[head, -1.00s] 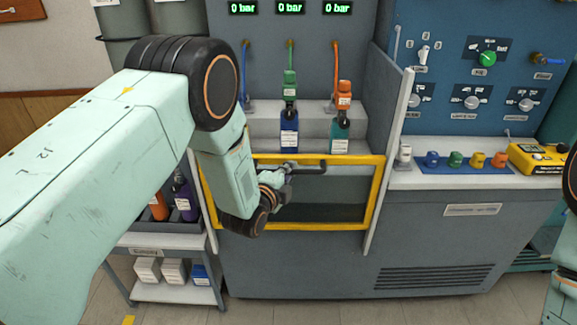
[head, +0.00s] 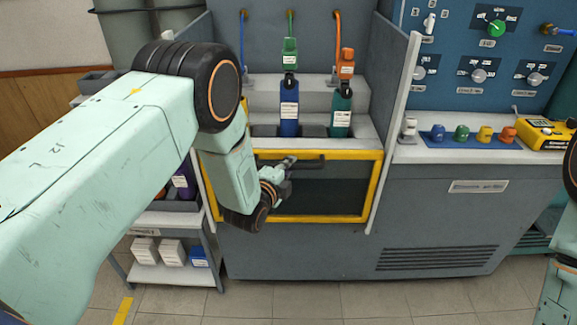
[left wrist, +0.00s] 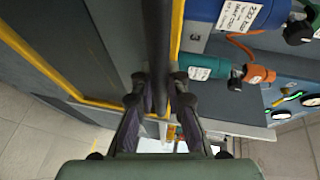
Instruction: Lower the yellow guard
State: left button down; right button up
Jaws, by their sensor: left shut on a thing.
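The yellow guard (head: 374,185) is a yellow-framed dark pane across the front of the test bench, between two pale-edged side walls. A dark bar handle (head: 310,161) runs along its upper edge. The guard's top edge lies below the bases of the bottles. My right gripper is out of view.
A blue bottle (head: 289,112) and a teal bottle (head: 341,115) stand in the bay behind the guard, with green and orange regulators on top. A control panel (head: 475,70) and a row of coloured parts are to the right. A shelf cart (head: 160,217) stands left.

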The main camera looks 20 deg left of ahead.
pick_arm(q)
jog(key=c, duration=1.3)
grip_release()
jog(key=shift+c, duration=0.2)
jog(key=v, duration=1.2)
jog(key=shift+f, duration=0.1)
